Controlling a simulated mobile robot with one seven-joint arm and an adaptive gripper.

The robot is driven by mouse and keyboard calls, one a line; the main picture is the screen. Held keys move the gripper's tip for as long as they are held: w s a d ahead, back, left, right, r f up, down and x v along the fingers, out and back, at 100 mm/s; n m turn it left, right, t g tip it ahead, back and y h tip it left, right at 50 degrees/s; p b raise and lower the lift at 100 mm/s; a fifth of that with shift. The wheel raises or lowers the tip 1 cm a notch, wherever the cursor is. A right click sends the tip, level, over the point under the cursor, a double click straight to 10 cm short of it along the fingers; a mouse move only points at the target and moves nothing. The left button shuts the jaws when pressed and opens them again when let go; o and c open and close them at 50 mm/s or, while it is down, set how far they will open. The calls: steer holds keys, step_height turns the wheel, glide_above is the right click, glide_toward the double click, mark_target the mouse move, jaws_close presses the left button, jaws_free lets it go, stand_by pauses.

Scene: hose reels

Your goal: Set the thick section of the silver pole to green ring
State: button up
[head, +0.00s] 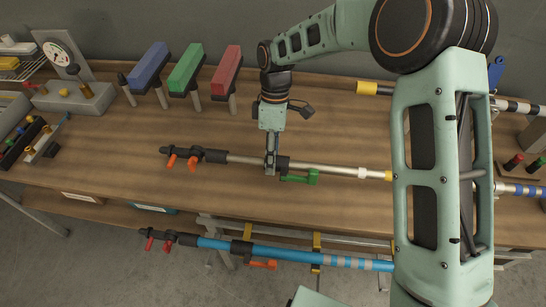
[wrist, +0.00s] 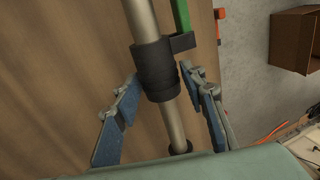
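The silver pole (head: 330,169) lies lengthwise above the wooden table, with a black grip and orange levers at its left end. A black collar (wrist: 155,70) with a green lever (head: 300,177) sits on it. In the wrist view, the pole is thicker on the green lever's side of the collar and thinner on the other. A white ring (head: 362,172) and a yellow ring (head: 388,175) show right of the collar. My arm hides the pole beyond; I see no green ring. My gripper (head: 272,166) is open, fingers on either side of the collar, with visible gaps.
A blue pole (head: 290,254) lies in front, along the table's near side. Blue, green and red blocks (head: 187,67) on stands are at the back left. Another pole with a yellow end (head: 367,88) lies behind. A cardboard box (wrist: 293,40) shows in the wrist view.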

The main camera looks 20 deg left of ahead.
steer(key=shift+o, duration=0.7)
steer(key=v, duration=1.2)
steer(key=shift+w, duration=0.1)
